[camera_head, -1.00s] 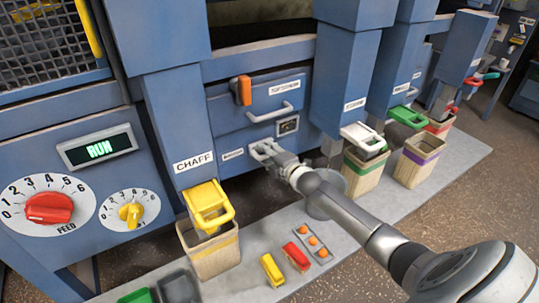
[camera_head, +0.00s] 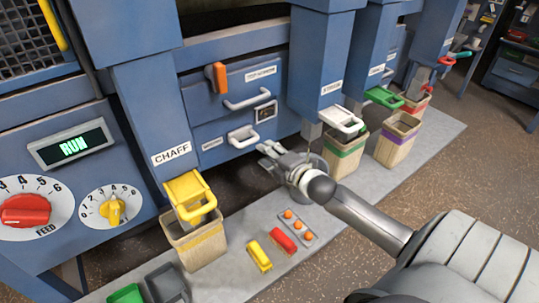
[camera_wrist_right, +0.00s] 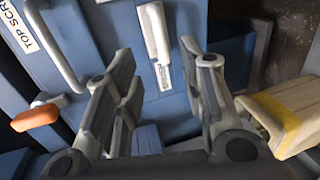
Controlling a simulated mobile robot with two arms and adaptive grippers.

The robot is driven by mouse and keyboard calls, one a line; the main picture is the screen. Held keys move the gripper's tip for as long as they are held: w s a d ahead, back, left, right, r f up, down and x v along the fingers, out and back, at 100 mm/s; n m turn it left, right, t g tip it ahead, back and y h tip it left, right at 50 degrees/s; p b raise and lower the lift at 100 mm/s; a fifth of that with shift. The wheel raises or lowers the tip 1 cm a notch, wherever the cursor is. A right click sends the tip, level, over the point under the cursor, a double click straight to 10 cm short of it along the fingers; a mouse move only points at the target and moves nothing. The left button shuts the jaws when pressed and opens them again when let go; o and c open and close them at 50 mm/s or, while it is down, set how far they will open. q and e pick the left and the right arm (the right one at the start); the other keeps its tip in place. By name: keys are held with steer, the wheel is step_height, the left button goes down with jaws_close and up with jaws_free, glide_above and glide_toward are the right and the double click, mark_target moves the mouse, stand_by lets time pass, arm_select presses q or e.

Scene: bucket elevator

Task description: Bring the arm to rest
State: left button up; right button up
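My right gripper (camera_head: 270,153) is in front of the lower drawer, just below and right of its white handle (camera_head: 243,137). In the right wrist view the fingers (camera_wrist_right: 163,95) are spread wide apart with nothing between them. That handle (camera_wrist_right: 155,32) shows ahead of the fingertips, apart from them. My right arm (camera_head: 365,215) reaches in from the lower right. My left gripper does not show in any view.
The blue machine has a CHAFF chute with a yellow gate (camera_head: 188,193) over a bin (camera_head: 196,248). More bins (camera_head: 345,155) stand to the right. A yellow block (camera_head: 259,256), a red block (camera_head: 282,241) and a tray with orange balls (camera_head: 299,225) lie on the grey platform (camera_head: 245,285).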

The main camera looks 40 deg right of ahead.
steer(key=shift+s, duration=0.15)
stand_by(0.5)
steer(key=s+a+f+m+g, duration=0.6)
steer(key=s+a+f+m, duration=0.2)
steer(key=s+a+f, duration=0.3)
steer(key=s+a+m+g, duration=0.3)
steer(key=s+a+m, duration=0.15)
steer(key=s, duration=0.45)
steer(key=s+a+m+g, duration=0.3)
steer(key=s+a, duration=0.2)
steer(key=s, duration=0.4)
step_height(320, 180, down, 23)
steer(key=s+g+p, duration=0.1)
steer(key=s+p, duration=0.1)
steer(key=s+d+f+g+p, duration=0.1)
steer(key=s+d+f+p, duration=0.1)
steer(key=s+f, duration=1.2)
steer(key=s+d, duration=0.1)
steer(key=s, duration=0.2)
steer(key=shift+d+f+g+y, duration=0.15)
steer(key=shift+f+g+y, duration=0.15)
steer(key=shift+f, duration=0.1)
